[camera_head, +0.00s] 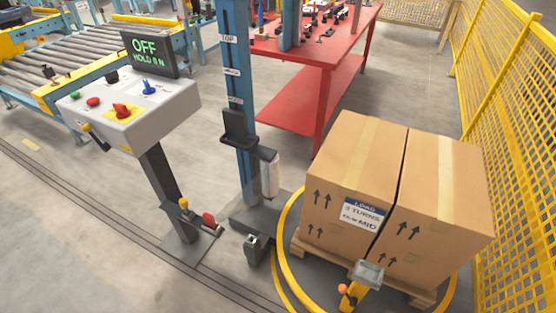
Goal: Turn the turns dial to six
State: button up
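A grey control box (135,120) stands on a dark post at the left. On its top are a blue knob (149,87), a red knob (122,110) on a yellow plate, a green button (75,96), a red button (93,102) and a small black control (111,77). I cannot tell which one is the turns dial; no dial numbers are readable. A black display (147,54) behind the box shows "OFF" and "HOLD 0 N" in green. My gripper is not in view.
Two cartons (352,175) stand on a wooden pallet inside a yellow ring (283,240); their label (362,213) mentions turns, its number unclear. A blue mast (237,90) stands between box and cartons. A red table (325,55), roller conveyor (60,60) and yellow fence (510,110) surround them.

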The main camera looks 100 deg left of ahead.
aim_at(111, 78)
jog(key=u, duration=3.5)
